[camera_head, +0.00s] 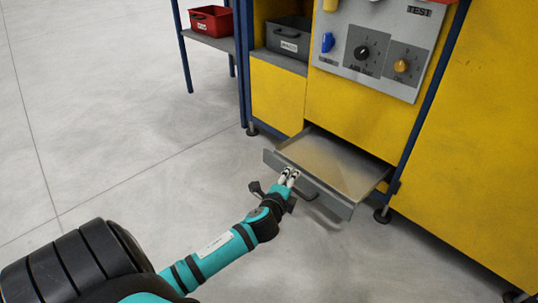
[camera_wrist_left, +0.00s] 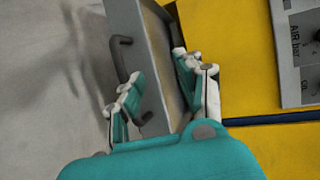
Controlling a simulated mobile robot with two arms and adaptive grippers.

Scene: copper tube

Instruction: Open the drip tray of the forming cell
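The drip tray (camera_head: 335,165) is a shallow grey metal drawer with a brownish inside. It stands pulled out from under the yellow forming cell (camera_head: 360,120). Its dark bar handle (camera_head: 312,191) is on the front panel, and it also shows in the left wrist view (camera_wrist_left: 118,62). My left gripper (camera_head: 290,174) is at the tray's front panel, left of the handle in the head view. In the left wrist view its fingers (camera_wrist_left: 160,85) are spread, one on the handle side and one towards the tray's inside. I cannot tell whether they touch the panel. My right gripper is out of view.
A control panel (camera_head: 380,45) with knobs is above the tray. A grey bin (camera_head: 288,42) and a red bin (camera_head: 211,20) stand on shelves to the left. Blue legs with dark feet (camera_head: 383,214) flank the tray. The grey floor (camera_head: 120,120) in front is clear.

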